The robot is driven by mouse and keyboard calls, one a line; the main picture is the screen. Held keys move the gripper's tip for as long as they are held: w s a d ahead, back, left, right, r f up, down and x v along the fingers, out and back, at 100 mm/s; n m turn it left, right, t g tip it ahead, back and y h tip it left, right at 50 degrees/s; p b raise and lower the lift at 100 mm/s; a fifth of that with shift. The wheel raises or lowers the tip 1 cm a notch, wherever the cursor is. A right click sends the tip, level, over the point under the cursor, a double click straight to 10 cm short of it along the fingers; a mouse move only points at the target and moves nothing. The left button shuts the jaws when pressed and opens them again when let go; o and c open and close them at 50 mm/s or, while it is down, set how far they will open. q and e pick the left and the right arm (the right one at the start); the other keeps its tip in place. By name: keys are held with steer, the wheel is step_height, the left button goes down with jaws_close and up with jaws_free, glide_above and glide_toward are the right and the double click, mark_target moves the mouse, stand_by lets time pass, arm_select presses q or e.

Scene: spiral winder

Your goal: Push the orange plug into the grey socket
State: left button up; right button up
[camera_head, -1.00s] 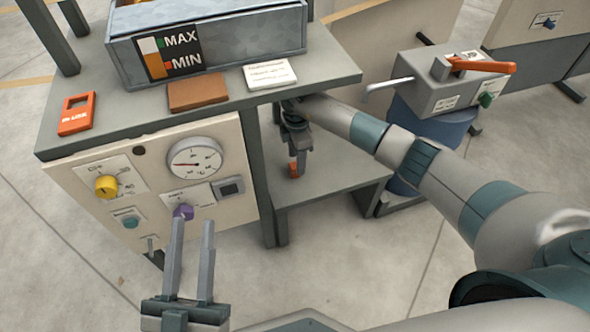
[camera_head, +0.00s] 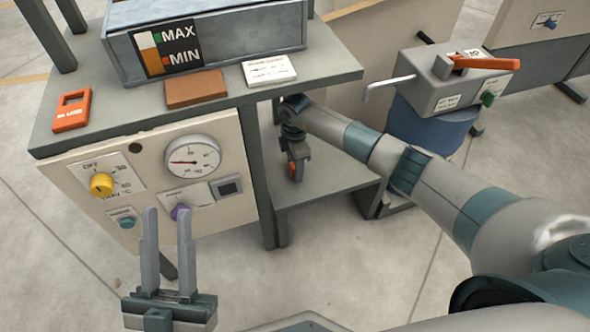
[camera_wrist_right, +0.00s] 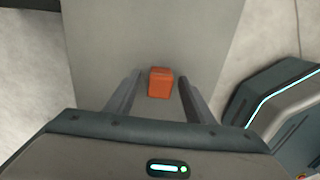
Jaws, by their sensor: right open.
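The orange plug (camera_head: 292,172) stands on the low grey shelf under the workbench. It also shows in the right wrist view (camera_wrist_right: 160,83) as a small orange block. My right gripper (camera_head: 297,174) is open and points down at the plug. In the right wrist view its two fingers lie on either side of the plug, with gaps visible. My left gripper (camera_head: 167,211) is open and empty in front of the panel. A grey square fitting with a dark face (camera_head: 228,187) is on the panel; I cannot tell whether it is the grey socket.
The low shelf (camera_head: 330,185) is bare around the plug. The panel (camera_head: 130,170) carries a gauge (camera_head: 193,158), a yellow knob (camera_head: 102,185) and other controls. A grey box with an orange lever (camera_head: 455,80) stands at right on a blue drum.

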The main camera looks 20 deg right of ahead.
steer(key=c, duration=1.1)
steer(key=shift+o, duration=0.2)
steer(key=shift+r, duration=0.1)
